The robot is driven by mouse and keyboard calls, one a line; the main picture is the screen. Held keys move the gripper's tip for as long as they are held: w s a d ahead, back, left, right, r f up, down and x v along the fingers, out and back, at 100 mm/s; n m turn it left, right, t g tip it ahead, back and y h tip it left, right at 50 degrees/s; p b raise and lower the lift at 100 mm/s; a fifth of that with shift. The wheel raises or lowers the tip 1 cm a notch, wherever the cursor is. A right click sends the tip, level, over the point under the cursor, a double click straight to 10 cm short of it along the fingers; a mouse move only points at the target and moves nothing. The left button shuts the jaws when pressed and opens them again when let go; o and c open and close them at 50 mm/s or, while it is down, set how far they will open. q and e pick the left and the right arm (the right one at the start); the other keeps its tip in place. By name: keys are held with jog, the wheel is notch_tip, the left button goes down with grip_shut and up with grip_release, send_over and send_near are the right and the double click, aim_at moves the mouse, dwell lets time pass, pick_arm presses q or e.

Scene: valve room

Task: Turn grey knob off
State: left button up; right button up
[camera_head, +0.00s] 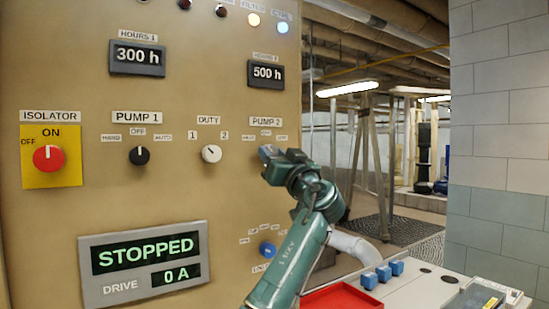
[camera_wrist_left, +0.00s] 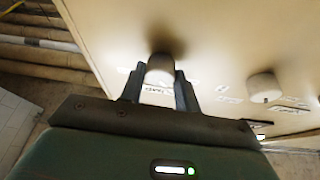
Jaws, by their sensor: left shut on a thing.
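The grey knob (camera_wrist_left: 160,68) under the PUMP 2 label sits between my left gripper's fingers in the left wrist view. I cannot tell which way the knob's pointer faces. The white DUTY knob (camera_head: 211,153) is to the left of the gripper, apart from it; a pale knob, likely the same one, shows in the left wrist view (camera_wrist_left: 263,86). My right gripper is in neither view.
A red tray (camera_head: 340,298) and blue blocks (camera_head: 383,273) are at lower right.

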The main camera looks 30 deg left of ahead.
pick_arm(q)
jog(key=m+t+h, duration=0.1)
jog(key=m, duration=0.2)
jog(key=m+t+h, duration=0.1)
jog(key=m, duration=0.3)
jog(key=m+h, duration=0.2)
jog(key=m, duration=0.1)
jog(key=shift+s+m+t+p, duration=0.15)
jog(key=shift+m+t+p, duration=0.15)
jog(key=shift+t+p, duration=0.1)
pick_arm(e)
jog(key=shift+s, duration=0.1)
pick_arm(q)
jog(key=shift+h, duration=0.3)
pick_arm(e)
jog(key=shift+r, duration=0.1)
pick_arm(q)
jog(key=o, duration=1)
jog(key=shift+r, duration=0.1)
jog(key=b+v, duration=0.4)
jog(key=v, duration=0.9)
jog(key=shift+s+b, duration=0.1)
jog(key=shift+b, duration=0.25)
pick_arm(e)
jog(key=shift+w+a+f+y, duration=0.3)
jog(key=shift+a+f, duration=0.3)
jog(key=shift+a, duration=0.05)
